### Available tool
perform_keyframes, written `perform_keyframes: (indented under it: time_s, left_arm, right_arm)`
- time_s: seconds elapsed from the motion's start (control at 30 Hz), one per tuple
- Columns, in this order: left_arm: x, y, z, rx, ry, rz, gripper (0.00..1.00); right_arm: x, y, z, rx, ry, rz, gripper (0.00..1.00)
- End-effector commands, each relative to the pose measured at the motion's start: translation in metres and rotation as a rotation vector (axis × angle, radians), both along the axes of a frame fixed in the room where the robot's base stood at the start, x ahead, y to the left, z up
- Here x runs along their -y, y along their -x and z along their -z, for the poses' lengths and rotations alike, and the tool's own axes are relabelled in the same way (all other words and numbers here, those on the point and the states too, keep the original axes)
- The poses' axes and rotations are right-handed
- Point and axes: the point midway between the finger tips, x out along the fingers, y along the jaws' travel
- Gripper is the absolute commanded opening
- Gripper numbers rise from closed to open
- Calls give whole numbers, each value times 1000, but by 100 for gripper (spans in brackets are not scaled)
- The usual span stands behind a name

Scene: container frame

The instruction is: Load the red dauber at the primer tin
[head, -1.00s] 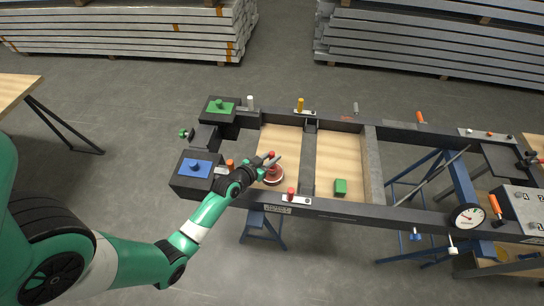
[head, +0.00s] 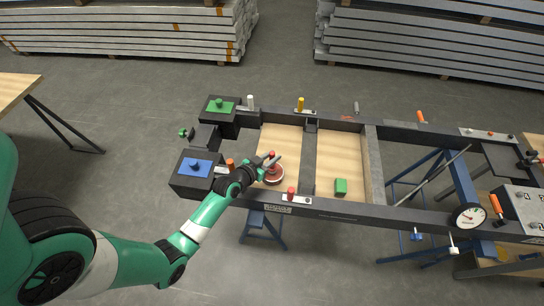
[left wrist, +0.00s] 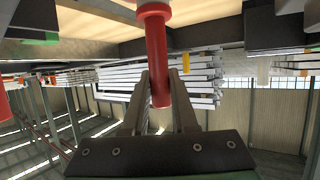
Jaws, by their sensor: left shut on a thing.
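The red dauber (head: 271,154) is in my left gripper (head: 269,161), upright over the primer tin. In the left wrist view the dauber's red handle (left wrist: 158,65) stands between the two fingers (left wrist: 160,92), which are shut on it. The primer tin (head: 273,177) is a round, dark red tin on the wooden board in the left bay of the frame. The dauber's lower end is at the tin. I cannot tell whether it touches the primer. My right gripper is in no view.
The dark frame (head: 350,211) surrounds the wooden boards. A red-topped peg (head: 291,192) and an orange one (head: 230,163) stand on the near rail, close to my gripper. Blue (head: 196,166) and green (head: 220,107) pads sit at the left corners.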

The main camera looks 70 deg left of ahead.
Motion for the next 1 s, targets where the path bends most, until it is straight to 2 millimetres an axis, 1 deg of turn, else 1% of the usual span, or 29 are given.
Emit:
perform_keyframes:
  time_s: [0.53, 1.0]
  left_arm:
    - [0, 0, 7, 1, 0, 0, 0]
    - [0, 0, 8, -1, 0, 0, 0]
  right_arm:
    - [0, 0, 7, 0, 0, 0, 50]
    - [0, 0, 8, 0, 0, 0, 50]
